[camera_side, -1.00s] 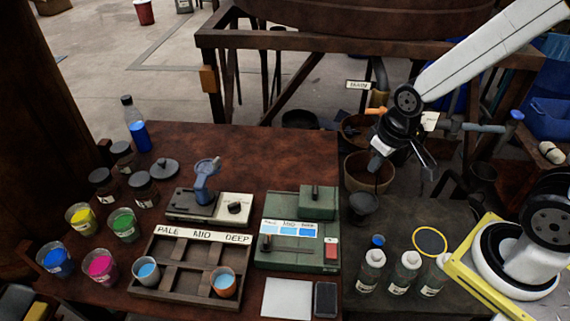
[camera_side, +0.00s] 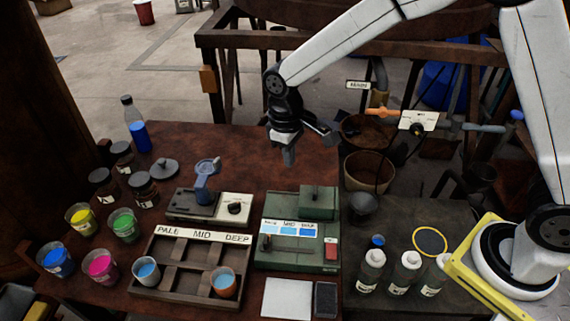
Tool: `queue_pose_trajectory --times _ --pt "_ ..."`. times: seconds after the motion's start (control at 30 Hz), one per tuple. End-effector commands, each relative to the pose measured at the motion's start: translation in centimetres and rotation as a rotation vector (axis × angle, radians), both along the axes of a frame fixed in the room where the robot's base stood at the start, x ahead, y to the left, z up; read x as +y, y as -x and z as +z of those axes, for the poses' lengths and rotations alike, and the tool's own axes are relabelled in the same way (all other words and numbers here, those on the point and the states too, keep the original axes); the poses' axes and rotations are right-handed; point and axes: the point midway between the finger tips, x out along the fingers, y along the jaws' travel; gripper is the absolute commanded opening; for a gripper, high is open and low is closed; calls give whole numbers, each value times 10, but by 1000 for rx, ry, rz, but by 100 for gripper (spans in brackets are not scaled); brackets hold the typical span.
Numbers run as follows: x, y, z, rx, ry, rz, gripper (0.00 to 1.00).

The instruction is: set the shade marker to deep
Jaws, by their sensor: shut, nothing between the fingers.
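The green device (camera_side: 298,261) on the table carries a strip of three blue swatches (camera_side: 289,229), growing darker to the right. The last label reads DEEP; the others are small but look like PALE and MID. Below the strip, a small dark slider (camera_side: 266,243), which looks like the shade marker, stands at the left end of its slot, under the palest swatch. My gripper (camera_side: 289,158) is shut and empty. It hangs in the air above the back of the table, behind the green device and apart from it.
A wooden rack (camera_side: 190,267) labelled PALE, MID, DEEP stands left of the device and holds two cups. Paint cups and jars fill the left side. Bottles (camera_side: 405,270) stand at right on a lower dark surface.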

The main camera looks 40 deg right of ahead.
Motion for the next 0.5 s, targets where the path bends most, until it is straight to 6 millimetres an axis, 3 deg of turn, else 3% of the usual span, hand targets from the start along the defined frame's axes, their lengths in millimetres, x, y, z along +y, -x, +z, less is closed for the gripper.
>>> queue_pose_trajectory --times 0.5 --pt "92 -31 -23 142 71 201 0"
